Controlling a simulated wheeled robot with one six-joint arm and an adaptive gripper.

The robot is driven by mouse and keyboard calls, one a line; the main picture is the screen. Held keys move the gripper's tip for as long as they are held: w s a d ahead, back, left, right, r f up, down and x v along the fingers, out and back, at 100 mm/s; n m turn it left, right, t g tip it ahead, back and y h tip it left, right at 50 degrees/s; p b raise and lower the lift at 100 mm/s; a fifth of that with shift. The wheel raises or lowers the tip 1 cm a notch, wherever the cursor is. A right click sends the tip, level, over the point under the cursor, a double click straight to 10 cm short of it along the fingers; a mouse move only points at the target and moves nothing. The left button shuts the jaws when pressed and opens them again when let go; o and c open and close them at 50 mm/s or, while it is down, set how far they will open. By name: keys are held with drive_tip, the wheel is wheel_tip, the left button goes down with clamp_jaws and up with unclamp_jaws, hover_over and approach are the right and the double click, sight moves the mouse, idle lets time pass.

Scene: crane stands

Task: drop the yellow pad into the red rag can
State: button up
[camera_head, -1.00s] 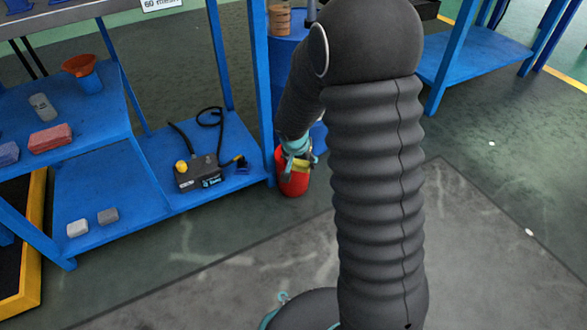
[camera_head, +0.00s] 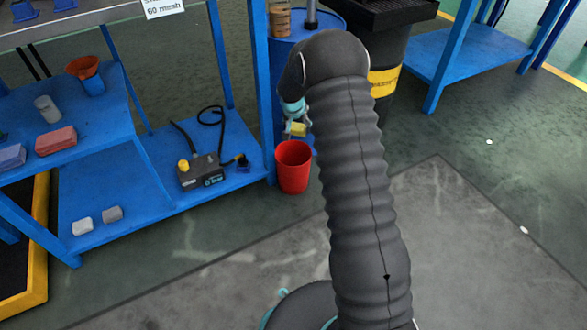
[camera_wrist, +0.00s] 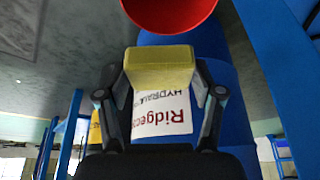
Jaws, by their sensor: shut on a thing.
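My gripper (camera_head: 296,122) is shut on the yellow pad (camera_head: 298,129), with nothing seen beneath the pad touching it. In the wrist view the pad (camera_wrist: 160,68) sits between the two fingers. The red rag can (camera_head: 293,168) stands upright on the floor beside the blue bench leg, its open top showing. In the head view the pad shows just above the can's rim, apart from it. In the wrist view part of the can (camera_wrist: 170,12) shows at the top edge, beyond the pad. The can's bottom is hidden from me.
A blue drum (camera_wrist: 220,110) with a white label stands close behind the pad. A blue bench (camera_head: 130,205) to the left bears a black device (camera_head: 203,172) with a hose. A dark bin with a yellow band (camera_head: 384,80) stands behind my arm.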

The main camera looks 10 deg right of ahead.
drive_tip(key=shift+f+b, duration=0.9)
drive_tip(key=shift+f, duration=1.95)
drive_tip(key=o, duration=1.1)
drive_tip(key=v, duration=1.2)
drive_tip(key=shift+s+a, duration=0.1)
